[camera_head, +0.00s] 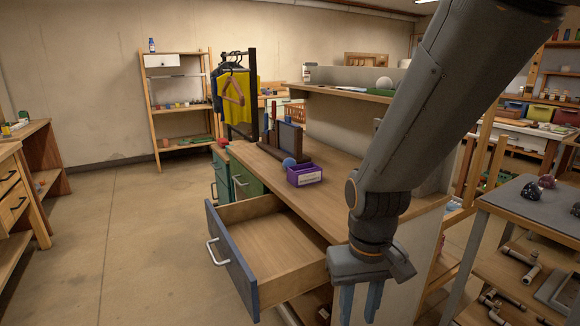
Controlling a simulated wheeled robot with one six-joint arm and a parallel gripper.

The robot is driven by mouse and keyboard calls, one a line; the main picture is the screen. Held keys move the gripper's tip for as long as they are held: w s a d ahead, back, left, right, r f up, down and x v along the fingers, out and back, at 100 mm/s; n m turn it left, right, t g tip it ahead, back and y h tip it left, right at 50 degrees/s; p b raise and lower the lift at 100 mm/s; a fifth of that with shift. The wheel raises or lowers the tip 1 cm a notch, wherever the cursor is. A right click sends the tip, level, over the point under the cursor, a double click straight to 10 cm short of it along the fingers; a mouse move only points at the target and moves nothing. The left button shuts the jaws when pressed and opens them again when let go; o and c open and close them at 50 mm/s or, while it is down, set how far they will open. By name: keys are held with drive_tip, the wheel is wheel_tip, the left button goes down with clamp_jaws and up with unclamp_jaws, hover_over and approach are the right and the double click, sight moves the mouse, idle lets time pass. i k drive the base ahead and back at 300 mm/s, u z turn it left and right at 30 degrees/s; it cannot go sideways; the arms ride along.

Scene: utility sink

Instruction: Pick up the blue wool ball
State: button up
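A small blue ball (289,163), which looks like the blue wool ball, is on the wooden counter (335,195). It sits at the back left corner of a purple box (305,175) with a white label. I cannot tell whether it touches the box, and its lower part is partly hidden. My gripper (360,305) points down at the bottom of the view, nearer to me and to the right of the ball, well apart from it. Its two fingers are apart with a gap between them, and nothing shows in the gap. The lower fingertips run close to the frame edge.
An open, empty-looking drawer (262,243) juts out left of the counter. A dark wooden tool rack (289,137) stands behind the ball. A raised shelf (335,93) runs along the right. A grey-topped cart (530,205) stands at the right. The floor at left is clear.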

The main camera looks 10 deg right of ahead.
sight(289, 162)
drive_tip(key=u, duration=0.5)
drive_tip(key=k, duration=1.25)
drive_tip(key=u, duration=0.9)
drive_tip(key=i, duration=4.45)
drive_tip(key=z, duration=1.25)
drive_tip(key=i, duration=0.8)
drive_tip(key=z, duration=1.7)
drive_tip(key=i, duration=0.85)
drive_tip(key=z, duration=0.35)
